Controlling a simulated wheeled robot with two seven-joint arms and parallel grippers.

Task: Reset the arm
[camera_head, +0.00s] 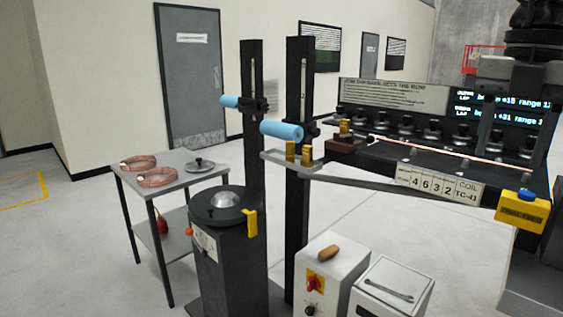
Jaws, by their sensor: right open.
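My right arm comes down from the top right corner, and its grey and black gripper (513,118) hangs over the right end of the dark bench (400,165). The gripper is open, with nothing seen between its fingers. A thin copper tube (455,154) lies lengthwise along the bench, below and left of the gripper. I cannot tell how far the gripper is above the tube. My left gripper is out of the picture.
Black knobs (405,125) line the bench back. A yellow box with a blue button (522,210) is at its right end. Two dark posts (298,180) with blue rollers (282,131) stand left. A side table (180,178) holds copper coils (150,176). Open floor lies left.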

